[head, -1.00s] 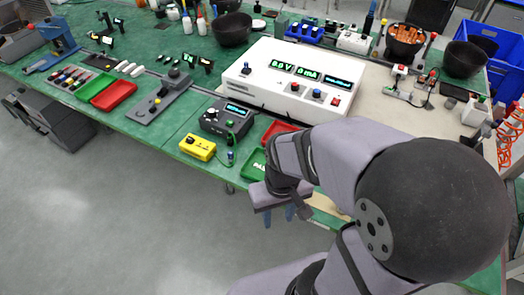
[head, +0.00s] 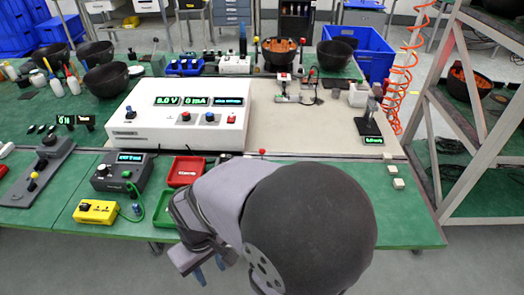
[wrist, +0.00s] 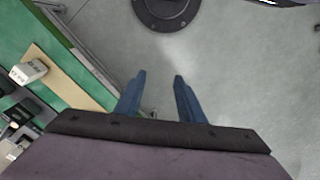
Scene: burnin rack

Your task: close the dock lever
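A small black dock-like unit (head: 370,128) stands at the right part of the bench in the head view. It has a green display on its front and an upright grey piece (head: 373,106), which may be its lever. The display is too small to read. My gripper (head: 210,275) is in front of the bench's front edge, left of and well apart from this unit. Its two blue fingers point down, apart and empty. In the wrist view the gripper (wrist: 160,80) is open above bare grey floor.
A white power supply (head: 180,130) stands at the bench's middle left. A red tray (head: 187,170) and yellow box (head: 96,211) lie near the front edge. A metal rack (head: 455,130) stands at the right.

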